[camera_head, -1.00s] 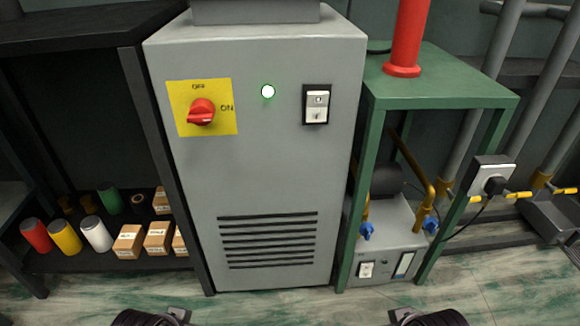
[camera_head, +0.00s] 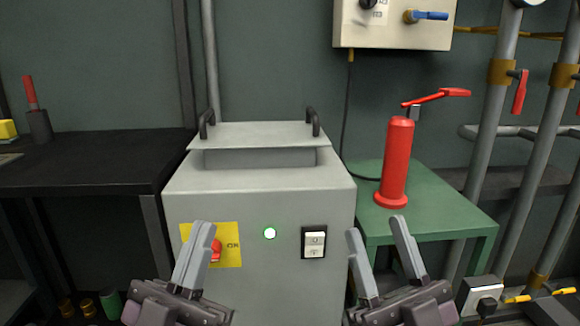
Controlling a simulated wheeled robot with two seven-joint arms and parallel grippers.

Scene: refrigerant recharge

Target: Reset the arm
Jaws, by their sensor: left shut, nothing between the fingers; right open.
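My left gripper (camera_head: 198,240) is in front of the grey cabinet (camera_head: 290,285), at the lower left of the head view. Its fingers are together and it holds nothing. It partly hides the red rotary switch (camera_head: 216,250) on its yellow plate. My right gripper (camera_head: 375,230) is at the lower right of the cabinet front, with its fingers apart and nothing between them. Both grippers point up and away from me. I cannot tell how far they are from the cabinet face.
A green light (camera_head: 269,233) glows beside a rocker switch (camera_head: 315,243). The cabinet has a handled lid (camera_head: 255,135). A red hand pump (camera_head: 396,160) stands on a green table (camera_head: 450,205). A dark bench (camera_head: 90,165) is left, a cream control box (camera_head: 390,25) above, pipes right.

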